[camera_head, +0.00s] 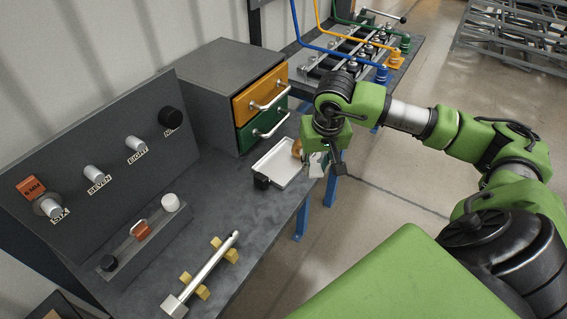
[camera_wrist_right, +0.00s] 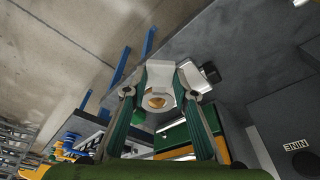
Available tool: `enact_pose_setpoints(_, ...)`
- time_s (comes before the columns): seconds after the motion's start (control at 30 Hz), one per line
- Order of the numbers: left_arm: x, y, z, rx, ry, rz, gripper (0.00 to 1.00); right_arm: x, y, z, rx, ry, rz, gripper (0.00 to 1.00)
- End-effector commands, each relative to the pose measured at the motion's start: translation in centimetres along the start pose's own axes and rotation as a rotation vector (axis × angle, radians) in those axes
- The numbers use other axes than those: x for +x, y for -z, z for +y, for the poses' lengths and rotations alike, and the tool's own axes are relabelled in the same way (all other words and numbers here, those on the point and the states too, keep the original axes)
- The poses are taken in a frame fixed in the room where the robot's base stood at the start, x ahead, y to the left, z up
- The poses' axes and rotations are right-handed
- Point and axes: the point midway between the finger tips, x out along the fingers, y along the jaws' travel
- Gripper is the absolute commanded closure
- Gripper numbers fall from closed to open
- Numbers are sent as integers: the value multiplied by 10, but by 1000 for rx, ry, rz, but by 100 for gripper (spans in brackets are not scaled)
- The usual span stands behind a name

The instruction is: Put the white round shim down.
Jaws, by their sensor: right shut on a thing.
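My right gripper (camera_head: 318,158) is over the right end of the white tray (camera_head: 272,178), near the table's far right edge. In the right wrist view its two fingers (camera_wrist_right: 160,94) are shut on a white piece with a round hole, which I take as the white round shim (camera_wrist_right: 160,73). Something orange-brown shows through the hole. In the head view the shim is mostly hidden by the gripper, and I cannot tell whether it touches the tray. My left gripper is not in view.
A black piece (camera_head: 262,182) stands at the tray's near corner. A grey cabinet (camera_head: 207,83) with orange and green drawers is behind. A labelled peg panel (camera_head: 115,150), a grey block (camera_head: 128,258) with small parts and a metal rod (camera_head: 208,265) are at left.

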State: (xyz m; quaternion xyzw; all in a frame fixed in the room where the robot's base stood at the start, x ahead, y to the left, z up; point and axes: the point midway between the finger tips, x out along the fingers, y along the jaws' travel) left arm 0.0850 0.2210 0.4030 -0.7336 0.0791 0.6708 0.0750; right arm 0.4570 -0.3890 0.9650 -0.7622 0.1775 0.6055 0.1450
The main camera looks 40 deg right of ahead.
Motion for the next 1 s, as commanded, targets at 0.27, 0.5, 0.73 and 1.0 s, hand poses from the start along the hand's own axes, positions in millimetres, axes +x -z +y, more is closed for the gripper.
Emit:
enact_pose_setpoints(0.27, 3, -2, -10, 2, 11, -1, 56, 36, 39, -33, 3, 9, -3, 96)
enact_pose_setpoints(0.5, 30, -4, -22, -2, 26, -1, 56, 86, 68, -58, 1, 5, -5, 96)
enact_pose_setpoints(0.73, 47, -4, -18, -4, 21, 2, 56, 110, 82, -69, 0, 4, -1, 96)
enact_pose_setpoints(1.0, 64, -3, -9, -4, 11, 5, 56, 135, 84, -75, 0, 3, -6, 96)
